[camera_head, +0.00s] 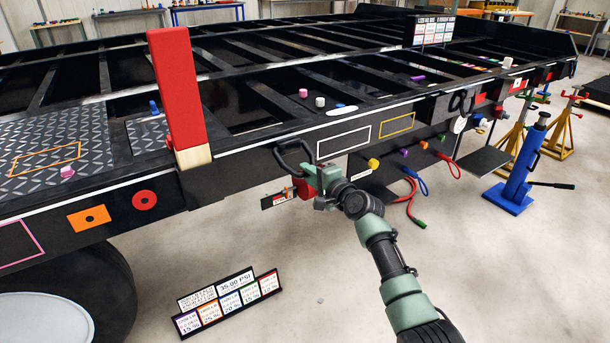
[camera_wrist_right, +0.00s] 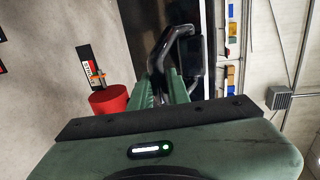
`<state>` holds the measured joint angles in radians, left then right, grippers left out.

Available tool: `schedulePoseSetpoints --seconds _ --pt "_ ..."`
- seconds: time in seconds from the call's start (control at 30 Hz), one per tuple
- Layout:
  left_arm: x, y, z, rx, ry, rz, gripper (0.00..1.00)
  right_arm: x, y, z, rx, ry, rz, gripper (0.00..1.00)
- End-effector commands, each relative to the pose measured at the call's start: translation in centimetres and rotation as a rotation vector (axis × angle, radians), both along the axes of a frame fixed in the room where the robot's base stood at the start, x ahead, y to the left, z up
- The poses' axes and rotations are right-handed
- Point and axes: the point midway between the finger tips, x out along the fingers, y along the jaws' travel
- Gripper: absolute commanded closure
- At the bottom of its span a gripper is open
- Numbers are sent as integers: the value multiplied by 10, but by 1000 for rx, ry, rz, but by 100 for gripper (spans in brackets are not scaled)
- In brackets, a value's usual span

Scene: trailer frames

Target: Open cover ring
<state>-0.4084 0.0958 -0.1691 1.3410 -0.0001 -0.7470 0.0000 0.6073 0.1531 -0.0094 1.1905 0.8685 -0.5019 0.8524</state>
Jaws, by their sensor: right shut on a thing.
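The black cover ring (camera_head: 280,148) stands out from the side rail of the trailer frame (camera_head: 235,183), in the middle of the head view. My right gripper (camera_head: 310,176) comes from the lower right and is shut on the ring's lower right part. In the right wrist view the ring (camera_wrist_right: 178,34) rises as a dark loop from between the fingers (camera_wrist_right: 169,82). The fingers hide part of the ring, and I cannot make out the cover behind it. My left gripper is not in view.
A red part (camera_head: 304,190) sits just behind the gripper; it also shows in the wrist view (camera_wrist_right: 108,100). A red post (camera_head: 176,85) stands on the frame. Coloured hoses (camera_head: 411,195) hang to the right. A sign (camera_head: 228,300) stands on the floor. A blue jack (camera_head: 520,170) stands right.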

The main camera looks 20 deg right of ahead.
Motion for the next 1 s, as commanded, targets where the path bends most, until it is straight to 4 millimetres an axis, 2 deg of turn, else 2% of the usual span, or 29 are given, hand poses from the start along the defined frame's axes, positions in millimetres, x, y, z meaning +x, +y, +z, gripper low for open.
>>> schedulePoseSetpoints --seconds 0.03,0.4,0.43,0.5,1.0 --pt "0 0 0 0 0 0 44 3 -2 14 5 -25 -6 100" --pt "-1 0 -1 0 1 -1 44 3 -2 15 4 -26 -6 100" --pt "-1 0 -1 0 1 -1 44 3 -2 15 4 -26 -6 80" --pt "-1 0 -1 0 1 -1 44 3 -2 14 4 -25 -7 61" --pt "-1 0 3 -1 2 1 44 1 1 9 2 -12 -3 61"
